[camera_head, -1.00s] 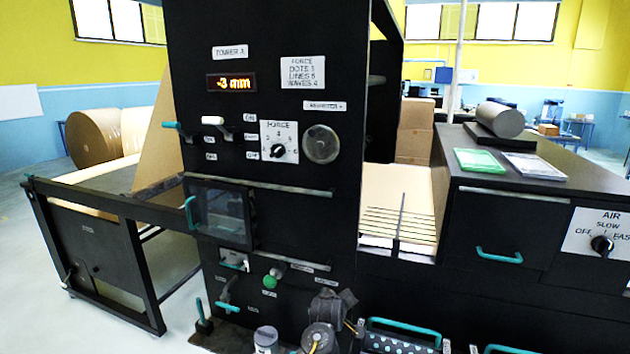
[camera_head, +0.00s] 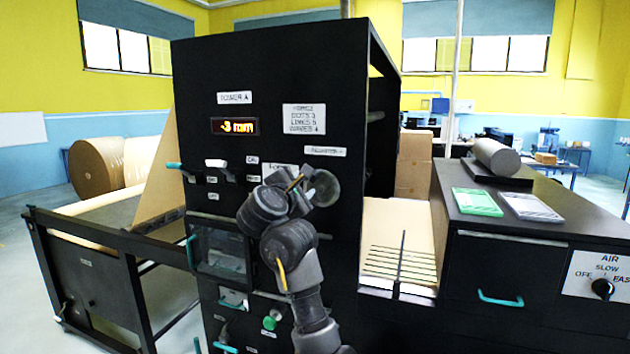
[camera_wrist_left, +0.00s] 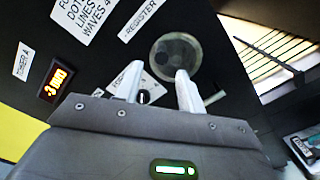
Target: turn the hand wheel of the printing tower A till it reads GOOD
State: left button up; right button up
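The round grey hand wheel (camera_head: 326,188) sits under the REGISTER label (camera_head: 325,151). My left gripper (camera_head: 302,177) is raised in front of the panel at the wheel's left side and covers most of the force dial. In the left wrist view the two pale fingers (camera_wrist_left: 158,82) are spread apart with nothing between them. The wheel (camera_wrist_left: 176,57) lies beyond the right fingertip there; I cannot tell whether they touch. My right gripper is not in view.
Levers (camera_head: 217,164) stick out of the panel left of my arm. A glass door with a teal handle (camera_head: 191,252) is below them. To the right, a black cabinet (camera_head: 560,210) carries a grey roller (camera_head: 496,157) and two plates.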

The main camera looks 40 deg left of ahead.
aim_at(316, 178)
pick_arm(q)
jog(key=x, duration=0.8)
jog(key=shift+w, duration=0.4)
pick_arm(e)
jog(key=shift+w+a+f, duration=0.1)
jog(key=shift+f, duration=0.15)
pick_arm(q)
jog(key=shift+c, duration=0.5)
grip_shut()
jog(key=shift+f, duration=0.1)
